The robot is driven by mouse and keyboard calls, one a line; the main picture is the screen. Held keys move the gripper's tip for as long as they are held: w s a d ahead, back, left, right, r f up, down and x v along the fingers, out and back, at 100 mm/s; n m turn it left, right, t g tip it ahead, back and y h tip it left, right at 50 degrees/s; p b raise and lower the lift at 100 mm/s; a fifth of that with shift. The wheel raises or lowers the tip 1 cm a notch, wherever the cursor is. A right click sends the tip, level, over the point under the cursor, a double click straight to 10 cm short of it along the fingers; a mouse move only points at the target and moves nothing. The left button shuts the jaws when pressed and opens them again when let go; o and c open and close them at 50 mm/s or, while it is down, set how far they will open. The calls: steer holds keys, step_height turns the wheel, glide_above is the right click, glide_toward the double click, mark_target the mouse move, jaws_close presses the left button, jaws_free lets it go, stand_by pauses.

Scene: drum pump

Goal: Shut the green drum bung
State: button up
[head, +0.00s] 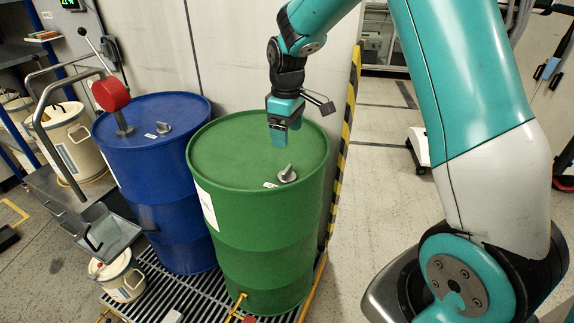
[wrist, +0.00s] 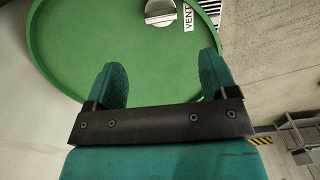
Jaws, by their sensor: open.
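The green drum (head: 265,225) stands upright on a slatted grate, with its flat top facing up. Its bung (head: 288,174) is a grey round cap with a raised grip, near the front right of the top, beside a small white label. In the wrist view the bung (wrist: 160,12) shows at the top edge, partly cut off, next to a label reading VENT (wrist: 188,17). My gripper (head: 279,140) is above the drum top, pointing down, behind the bung and apart from it. In the wrist view my gripper (wrist: 163,80) has its two fingers spread with nothing between them.
A blue drum (head: 160,190) with a red-headed pump (head: 111,95) and its own grey bung (head: 163,128) stands to the left. A white pail (head: 121,277) sits at the front left. A yellow-black striped edge (head: 347,130) runs behind the green drum.

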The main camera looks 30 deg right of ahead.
mark_target(287, 168)
step_height(287, 168, down, 12)
steer(key=shift+r+p, duration=0.2)
steer(key=shift+p, duration=0.65)
steer(key=c, duration=0.9)
steer(key=shift+c, duration=0.2)
